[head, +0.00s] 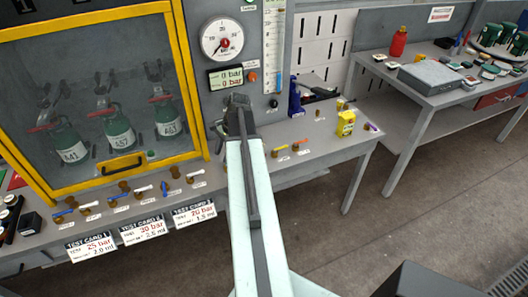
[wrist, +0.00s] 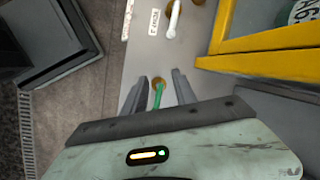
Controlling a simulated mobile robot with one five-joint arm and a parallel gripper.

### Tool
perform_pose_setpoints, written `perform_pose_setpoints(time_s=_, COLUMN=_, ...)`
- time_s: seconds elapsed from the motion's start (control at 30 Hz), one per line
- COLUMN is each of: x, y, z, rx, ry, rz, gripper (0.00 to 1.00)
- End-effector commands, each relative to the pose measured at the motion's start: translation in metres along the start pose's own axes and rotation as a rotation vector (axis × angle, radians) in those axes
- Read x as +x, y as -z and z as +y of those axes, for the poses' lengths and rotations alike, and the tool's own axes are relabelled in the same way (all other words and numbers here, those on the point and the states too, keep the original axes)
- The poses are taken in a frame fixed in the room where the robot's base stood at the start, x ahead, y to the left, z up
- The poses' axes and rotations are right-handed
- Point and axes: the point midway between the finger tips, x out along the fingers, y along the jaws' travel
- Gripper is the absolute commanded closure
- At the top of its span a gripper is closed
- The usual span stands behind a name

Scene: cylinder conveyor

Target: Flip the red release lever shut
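My gripper (wrist: 160,78) is open in the wrist view, its two dark fingers on either side of a small green lever on a brass valve (wrist: 158,84), with gaps to it. In the head view my arm covers this spot. Two levers with orange-red handles, one left (head: 279,149) and one right (head: 299,143), stand on the bench just right of my arm. I cannot tell whether either is the red release lever. Red clamp handles also show at the cylinders (head: 118,134) behind the yellow-framed guard (head: 185,80).
A white lever (wrist: 174,18) stands close to my fingers. Several more levers line the bench front (head: 110,205), above test cards (head: 145,230). A gauge (head: 222,38) and a display reading 0 bar (head: 226,78) are on the panel. A yellow bottle (head: 346,123) stands right.

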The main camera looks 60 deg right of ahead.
Motion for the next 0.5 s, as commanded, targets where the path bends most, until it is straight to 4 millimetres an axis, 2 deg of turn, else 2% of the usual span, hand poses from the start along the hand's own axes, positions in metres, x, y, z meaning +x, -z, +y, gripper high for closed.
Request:
perform_pose_setpoints(time_s=0.03, x=-0.016, y=0.046, z=0.017, rx=0.142, ry=0.037, rz=0.000, gripper=0.67)
perform_pose_setpoints(time_s=0.1, x=-0.035, y=0.091, z=0.042, rx=0.315, ry=0.083, rz=-0.005, gripper=0.67)
perform_pose_setpoints(time_s=0.2, x=-0.056, y=0.135, z=0.071, rx=0.493, ry=0.133, rz=-0.013, gripper=0.67)
perform_pose_setpoints(time_s=0.33, x=-0.068, y=0.160, z=0.092, rx=0.603, ry=0.165, rz=-0.020, gripper=0.67)
perform_pose_setpoints(time_s=0.5, x=-0.069, y=0.163, z=0.095, rx=0.619, ry=0.169, rz=-0.021, gripper=0.67)
